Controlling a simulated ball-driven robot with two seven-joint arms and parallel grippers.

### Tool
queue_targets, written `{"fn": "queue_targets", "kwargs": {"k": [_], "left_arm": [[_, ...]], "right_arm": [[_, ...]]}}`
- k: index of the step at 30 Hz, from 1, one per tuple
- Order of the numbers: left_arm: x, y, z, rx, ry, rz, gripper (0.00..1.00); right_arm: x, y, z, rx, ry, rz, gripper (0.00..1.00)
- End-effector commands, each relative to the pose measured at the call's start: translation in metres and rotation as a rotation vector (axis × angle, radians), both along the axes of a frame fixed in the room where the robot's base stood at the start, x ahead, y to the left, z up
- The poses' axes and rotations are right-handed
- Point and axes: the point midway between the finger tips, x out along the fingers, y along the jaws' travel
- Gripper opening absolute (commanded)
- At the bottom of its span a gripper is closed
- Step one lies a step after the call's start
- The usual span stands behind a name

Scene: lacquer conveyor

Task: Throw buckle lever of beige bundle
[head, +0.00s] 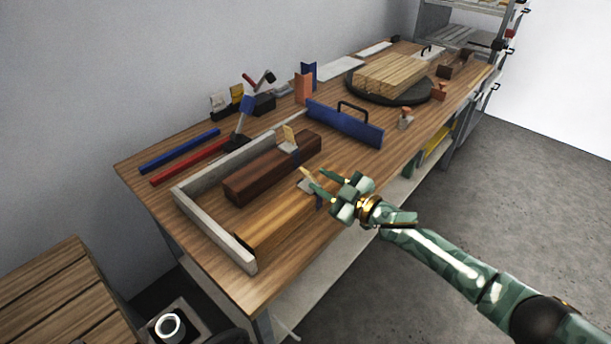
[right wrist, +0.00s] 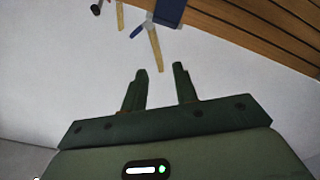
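A long tan-beige wooden bundle (head: 275,220) lies near the table's front edge, inside a grey L-shaped fence. A buckle with a pale lever (head: 307,173) sits at its far right end. In the right wrist view the beige lever (right wrist: 155,45) sticks out from a blue part (right wrist: 169,11). My right gripper (head: 316,180) is open beside this buckle. In the right wrist view its two fingers (right wrist: 161,70) are spread, and the lever's tip appears in line with the gap between them. I cannot tell whether they touch. My left gripper is not in view.
A dark brown bundle (head: 265,172) with its own pale-levered buckle (head: 288,138) lies behind. The grey fence (head: 207,224) borders both. A blue handled plate (head: 345,124) stands to the right. Slats (head: 390,75) rest on a round dark turntable (head: 412,98) farther back. Red and blue bars lie left.

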Motion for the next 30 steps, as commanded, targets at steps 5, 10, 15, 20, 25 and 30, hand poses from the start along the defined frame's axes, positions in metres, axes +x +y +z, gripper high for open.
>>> {"fn": "queue_targets", "kwargs": {"k": [5, 10, 15, 20, 25, 30], "left_arm": [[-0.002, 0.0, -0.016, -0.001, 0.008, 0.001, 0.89], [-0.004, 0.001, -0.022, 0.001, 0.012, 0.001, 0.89], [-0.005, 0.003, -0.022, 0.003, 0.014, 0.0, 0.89], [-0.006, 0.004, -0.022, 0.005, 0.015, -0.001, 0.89], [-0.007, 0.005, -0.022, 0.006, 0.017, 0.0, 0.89], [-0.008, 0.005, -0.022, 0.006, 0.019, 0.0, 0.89]], "right_arm": [[0.026, 0.027, -0.004, 0.0, 0.001, 0.001, 0.29], [0.039, 0.038, -0.003, 0.0, 0.001, -0.001, 0.29], [0.042, 0.042, 0.0, 0.0, 0.0, -0.001, 0.29], [0.041, 0.042, 0.0, 0.0, 0.0, -0.001, 0.29], [0.041, 0.041, 0.0, 0.0, 0.0, -0.001, 0.0], [0.04, 0.042, -0.002, -0.017, -0.016, -0.001, 0.0]]}}
